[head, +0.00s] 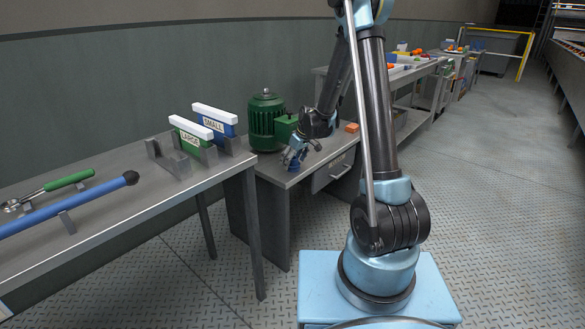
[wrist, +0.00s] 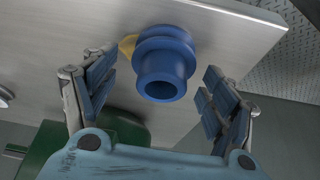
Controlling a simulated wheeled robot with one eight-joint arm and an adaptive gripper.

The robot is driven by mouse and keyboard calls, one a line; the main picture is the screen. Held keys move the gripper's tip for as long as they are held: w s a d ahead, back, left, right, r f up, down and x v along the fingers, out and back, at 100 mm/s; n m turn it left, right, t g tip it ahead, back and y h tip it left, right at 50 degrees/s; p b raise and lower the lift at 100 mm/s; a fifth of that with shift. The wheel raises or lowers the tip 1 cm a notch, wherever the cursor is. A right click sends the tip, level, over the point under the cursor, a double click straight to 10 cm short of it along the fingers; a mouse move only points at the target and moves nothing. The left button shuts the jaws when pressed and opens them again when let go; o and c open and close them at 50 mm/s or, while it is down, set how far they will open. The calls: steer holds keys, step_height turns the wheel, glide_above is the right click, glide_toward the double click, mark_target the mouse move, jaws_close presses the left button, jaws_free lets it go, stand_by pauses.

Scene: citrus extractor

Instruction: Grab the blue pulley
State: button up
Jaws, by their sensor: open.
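The blue pulley (wrist: 165,55) is a grooved wheel with a hollow hub, on the bench top in the wrist view. The hub opening faces my camera. My gripper (wrist: 155,90) is open, with one finger on each side of the pulley's hub and visible gaps to both. In the head view my gripper (head: 292,157) is low over the small bench (head: 281,176), and a bit of the blue pulley (head: 294,167) shows just under the fingers. Whether the fingertips reach past the wheel's rim is hard to tell.
A green motor (head: 266,122) stands beside my gripper, close on its left. An orange block (head: 352,128) lies to the right on the same bench.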

steer(key=c, duration=1.4)
